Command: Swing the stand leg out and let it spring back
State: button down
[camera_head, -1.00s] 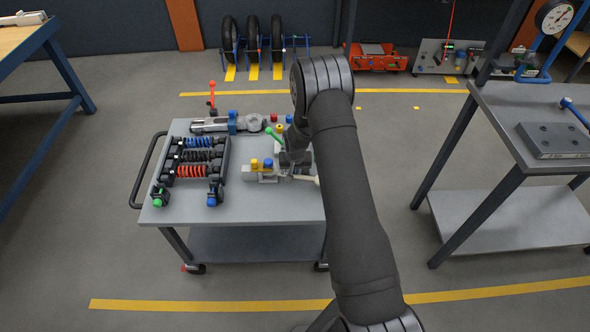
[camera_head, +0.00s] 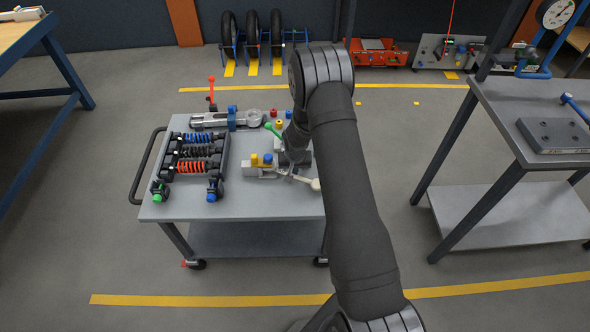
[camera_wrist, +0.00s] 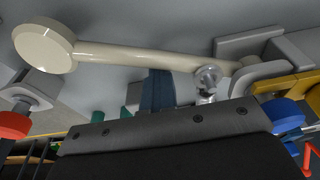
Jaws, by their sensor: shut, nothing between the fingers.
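The stand leg (camera_wrist: 140,55) is a cream rod with a round foot (camera_wrist: 45,47), seen large across the top of the wrist view. Its right end meets a grey bracket (camera_wrist: 262,72), and a small silver peg (camera_wrist: 207,77) stands on it near that end. In the head view, the leg's foot (camera_head: 316,184) shows at the trolley's right side, beside the arm. My gripper (camera_head: 289,177) is shut and empty, low beside the leg. I cannot tell whether it touches the leg. Its fingertips are not clear in the wrist view.
The trolley top (camera_head: 240,207) has bare room at the front. A rack of coloured springs (camera_head: 193,157) stands on the left, with a grey metal clamp-like part (camera_head: 225,121) behind. Yellow and blue knobs (camera_head: 262,160) stand close to my gripper.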

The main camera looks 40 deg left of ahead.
aim_at(292, 183)
jog(key=shift+s+d+f, duration=0.15)
jog(key=shift+s+d, duration=0.25)
jog(key=shift+s, duration=0.15)
jog(key=shift+s+d+f, duration=0.1)
jog(key=shift+s+d, duration=0.25)
jog(key=shift+s, duration=0.15)
jog(key=shift+s, duration=0.35)
jog(key=shift+r, duration=0.2)
jog(key=shift+s, duration=0.1)
